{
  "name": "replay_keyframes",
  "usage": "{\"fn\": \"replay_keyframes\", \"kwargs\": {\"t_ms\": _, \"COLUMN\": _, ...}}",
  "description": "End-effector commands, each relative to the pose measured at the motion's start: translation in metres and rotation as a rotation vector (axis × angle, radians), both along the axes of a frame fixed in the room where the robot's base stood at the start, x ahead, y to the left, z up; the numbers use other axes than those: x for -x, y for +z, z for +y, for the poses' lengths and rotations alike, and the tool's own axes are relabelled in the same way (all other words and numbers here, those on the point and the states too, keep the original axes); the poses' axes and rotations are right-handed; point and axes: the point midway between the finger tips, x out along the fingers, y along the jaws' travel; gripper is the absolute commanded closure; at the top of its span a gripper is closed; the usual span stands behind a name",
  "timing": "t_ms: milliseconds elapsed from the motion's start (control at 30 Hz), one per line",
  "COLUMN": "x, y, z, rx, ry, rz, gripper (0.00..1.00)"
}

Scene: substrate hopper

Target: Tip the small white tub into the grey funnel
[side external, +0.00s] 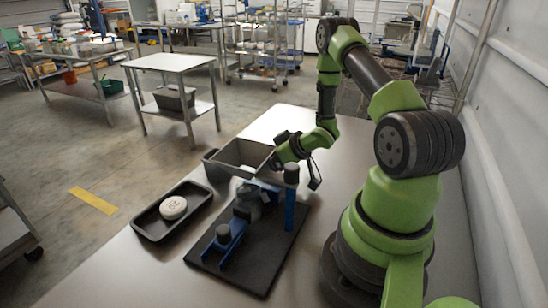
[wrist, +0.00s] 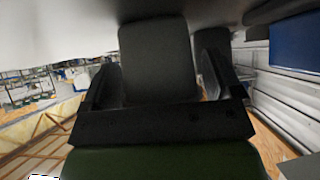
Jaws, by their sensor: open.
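A small round white tub (side external: 173,207) with dark marking on top sits in a shallow black tray (side external: 146,234) in the side view. The grey funnel (side external: 243,153) is a square, wide-mouthed hopper on a stand with blue posts (side external: 291,208), right of and behind the tray. My gripper (side external: 275,162) is open, at the funnel's right side and apart from the tub. Its tips are partly hidden. In the wrist view a dark block stands between the dark fingers (wrist: 158,62); the tub does not show.
The stand rests on a black base plate (side external: 205,262). The bench (side external: 120,280) is bare around the tray and the plate. A wall lies along the right; other tables stand farther off.

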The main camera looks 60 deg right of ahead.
Motion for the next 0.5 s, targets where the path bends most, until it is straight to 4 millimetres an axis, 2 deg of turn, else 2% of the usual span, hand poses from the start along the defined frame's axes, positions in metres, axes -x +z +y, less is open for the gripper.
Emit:
{"fn": "replay_keyframes", "kwargs": {"t_ms": 67, "x": 0.0001, "y": 0.0001, "z": 0.0, "rx": 0.0, "ry": 0.0, "rz": 0.0, "gripper": 0.15}}
{"fn": "replay_keyframes", "kwargs": {"t_ms": 100, "x": 0.0001, "y": 0.0001, "z": 0.0, "rx": 0.0, "ry": 0.0, "rz": 0.0, "gripper": 0.19}}
{"fn": "replay_keyframes", "kwargs": {"t_ms": 233, "x": 0.0002, "y": 0.0001, "z": -0.0001, "rx": 0.0, "ry": 0.0, "rz": 0.0, "gripper": 0.49}}
{"fn": "replay_keyframes", "kwargs": {"t_ms": 267, "x": 0.0002, "y": 0.0002, "z": -0.0001, "rx": 0.0, "ry": 0.0, "rz": 0.0, "gripper": 0.53}}
{"fn": "replay_keyframes", "kwargs": {"t_ms": 500, "x": 0.0001, "y": 0.0005, "z": -0.0002, "rx": 0.001, "ry": 0.001, "rz": -0.001, "gripper": 0.53}}
